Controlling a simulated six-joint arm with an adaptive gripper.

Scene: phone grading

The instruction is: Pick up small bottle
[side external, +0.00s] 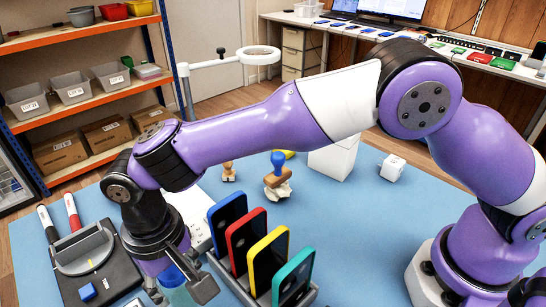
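A small pale-blue bottle (176,294) is at the lower edge of the side external view, partly hidden by my gripper and cut off by the frame. My gripper (180,287) points down over it, just left of the phone rack. Its dark fingers show on both sides of the bottle. I cannot tell whether the fingers touch the bottle or have a gap around it, nor whether the bottle rests on the mat.
A rack of phones in blue, red, yellow and teal cases (257,247) stands close right of my gripper. A black device (120,268) with a small blue block lies at left. A stamp (277,180), a white box (335,157) and a white cube (392,168) stand behind. The blue mat (365,240) is clear at right.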

